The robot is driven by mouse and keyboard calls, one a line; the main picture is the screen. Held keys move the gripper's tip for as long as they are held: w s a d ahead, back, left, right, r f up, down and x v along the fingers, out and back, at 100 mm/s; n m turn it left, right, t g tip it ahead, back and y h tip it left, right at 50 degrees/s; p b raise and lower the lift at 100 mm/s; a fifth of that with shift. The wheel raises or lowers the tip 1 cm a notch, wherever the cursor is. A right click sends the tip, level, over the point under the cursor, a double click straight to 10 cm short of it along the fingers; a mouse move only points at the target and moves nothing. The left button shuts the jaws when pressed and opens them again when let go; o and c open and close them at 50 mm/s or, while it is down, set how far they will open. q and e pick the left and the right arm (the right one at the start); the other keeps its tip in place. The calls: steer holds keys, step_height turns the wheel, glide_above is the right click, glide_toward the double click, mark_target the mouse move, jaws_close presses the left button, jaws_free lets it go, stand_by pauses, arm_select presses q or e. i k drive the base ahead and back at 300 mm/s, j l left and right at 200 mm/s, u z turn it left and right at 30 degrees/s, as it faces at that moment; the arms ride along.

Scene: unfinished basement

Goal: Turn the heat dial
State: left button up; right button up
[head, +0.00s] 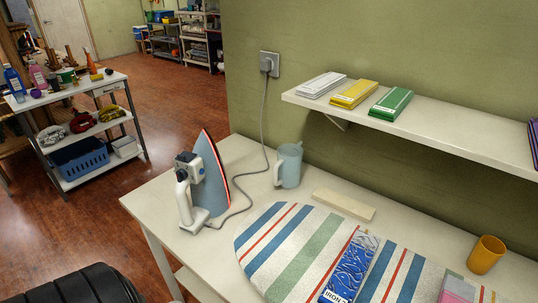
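A clothes iron (209,178) stands upright on its heel on the white table (150,200), with its blue-grey soleplate edged in red and its white handle to the left. A dark blue part (190,165) sits near the top of the handle; I cannot tell whether it is the heat dial. The iron's grey cord runs along the table and up to a wall socket (269,65), where it is plugged in. Neither of my grippers is in view.
A pale blue jug (288,166) stands behind the iron. A wall shelf (440,128) overhangs the table. Left of the iron is clear.

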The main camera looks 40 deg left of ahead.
mark_target(182, 174)
steer(key=k+j+z, duration=0.1)
steer(key=j+z, duration=0.4)
steer(key=k+j+z, duration=0.15)
steer(key=j+z, duration=0.15)
steer(key=z, duration=0.15)
steer(key=k+j+z, duration=0.2)
steer(key=z, duration=0.3)
steer(key=k+j+z, duration=0.3)
steer(key=z, duration=0.2)
